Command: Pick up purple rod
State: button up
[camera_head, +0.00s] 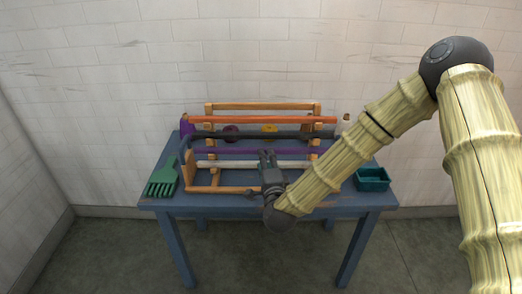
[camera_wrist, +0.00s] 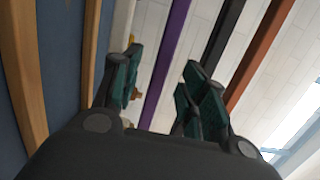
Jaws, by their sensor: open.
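The purple rod (camera_head: 236,152) lies level on the wooden rack (camera_head: 262,106), below a black rod and above a white rod. In the wrist view the purple rod (camera_wrist: 166,60) runs lengthwise in the gap between my fingers, farther out than the fingertips. My gripper (camera_head: 267,160) is in front of the rack, near its middle, and hides a small part of the rods there. In the wrist view my gripper (camera_wrist: 162,80) has its two dark green fingers apart with nothing held. I cannot tell how far the rod is from the fingertips.
An orange rod (camera_head: 260,120) and a black rod (camera_head: 250,135) sit higher on the rack; a white rod (camera_head: 232,164) sits lower. A green fork-like tool (camera_head: 163,178) lies left on the blue table (camera_head: 225,205). A teal tray (camera_head: 371,179) stands right.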

jog(key=shift+w+a+r+p, duration=0.1)
jog(key=shift+w+a+p, duration=0.15)
jog(key=shift+w, duration=1.1)
jog(key=shift+w+a+r+p, duration=0.15)
jog(key=shift+w+a, duration=0.1)
jog(key=shift+w, duration=1.1)
jog(key=shift+f, duration=0.1)
grip_shut()
